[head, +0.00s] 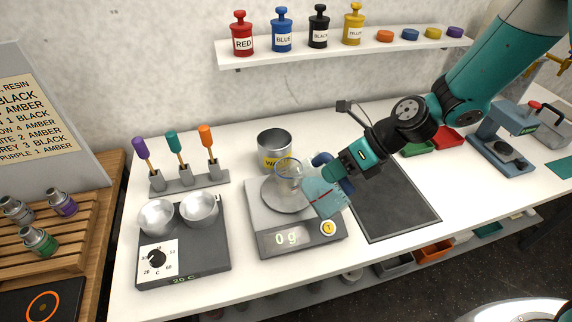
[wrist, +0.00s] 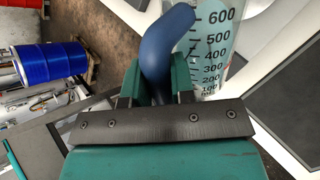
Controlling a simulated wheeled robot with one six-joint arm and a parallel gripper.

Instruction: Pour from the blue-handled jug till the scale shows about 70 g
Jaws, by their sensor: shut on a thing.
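The jug (head: 322,197) is clear with a pale blue tint and has a blue handle (wrist: 165,42). My gripper (head: 343,178) is shut on the handle. The jug is tilted to the left above the right side of the scale (head: 262,224). Graduation marks up to 600 show on the jug (wrist: 213,45) in the wrist view. A clear glass beaker (head: 288,178) stands on the scale's round pan, left of the jug. The scale display (head: 286,239) reads 0 g. I cannot tell whether liquid is leaving the jug.
A grey can with a yellow label (head: 274,150) stands behind the scale. A hotplate with two metal cups (head: 184,243) is to the left. A dark mat (head: 395,205) lies clear to the right. A rack with coloured-handled tools (head: 190,182) stands behind the hotplate.

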